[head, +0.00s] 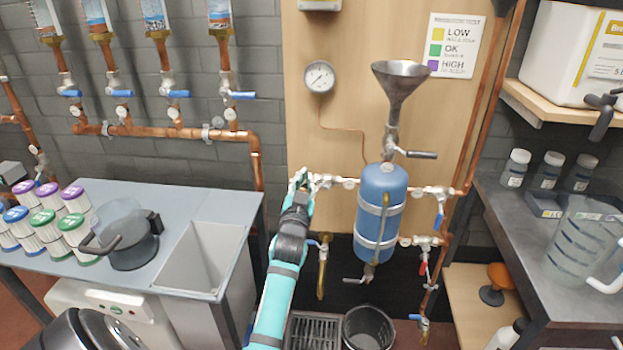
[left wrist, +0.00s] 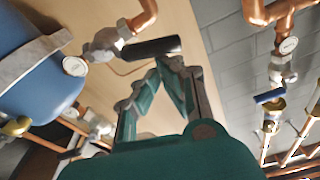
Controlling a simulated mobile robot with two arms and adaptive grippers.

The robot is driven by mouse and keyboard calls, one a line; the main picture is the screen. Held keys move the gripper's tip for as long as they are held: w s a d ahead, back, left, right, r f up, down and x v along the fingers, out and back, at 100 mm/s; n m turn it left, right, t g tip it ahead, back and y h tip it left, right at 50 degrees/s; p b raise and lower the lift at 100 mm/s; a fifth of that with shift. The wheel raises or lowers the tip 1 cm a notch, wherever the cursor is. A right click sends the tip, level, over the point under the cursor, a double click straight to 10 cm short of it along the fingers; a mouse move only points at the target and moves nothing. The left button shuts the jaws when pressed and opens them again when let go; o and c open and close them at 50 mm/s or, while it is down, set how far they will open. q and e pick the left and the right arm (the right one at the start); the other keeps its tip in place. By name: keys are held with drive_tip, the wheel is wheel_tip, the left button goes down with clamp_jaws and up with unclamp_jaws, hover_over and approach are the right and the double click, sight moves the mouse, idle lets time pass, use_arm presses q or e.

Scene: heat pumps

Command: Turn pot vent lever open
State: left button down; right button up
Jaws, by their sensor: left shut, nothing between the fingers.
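The pot is a blue cylinder (head: 382,205) with steel bands, hanging upright before the wooden panel; its side shows in the left wrist view (left wrist: 40,90). A metal valve (head: 322,182) sits on the pipe left of its top. In the left wrist view a valve (left wrist: 105,45) beside the pot carries a dark lever (left wrist: 150,48). My left gripper (head: 299,180) is shut and empty by the pipe left of the pot. Its fingertips (left wrist: 172,65) appear close to the lever's end; I cannot tell whether they touch.
A funnel (head: 399,82) with a levered valve (head: 420,154) stands above the pot. Blue (head: 440,215) and red (head: 422,268) levers hang at right. A black bucket (head: 368,328) stands below. A grey bench (head: 180,203) is at left, a shelf unit (head: 508,205) at right.

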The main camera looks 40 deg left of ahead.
use_arm(q)
drive_tip(key=shift+s+a+f+n+y, duration=0.2)
drive_tip(key=shift+f+n, duration=0.2)
drive_tip(key=shift+n, duration=0.35)
drive_tip(key=shift+s+a+f+n+y, duration=0.15)
drive_tip(key=shift+f+n, duration=0.2)
drive_tip(key=shift+n, duration=0.4)
drive_tip(key=shift+w, duration=0.1)
drive_tip(key=shift+r, duration=0.1)
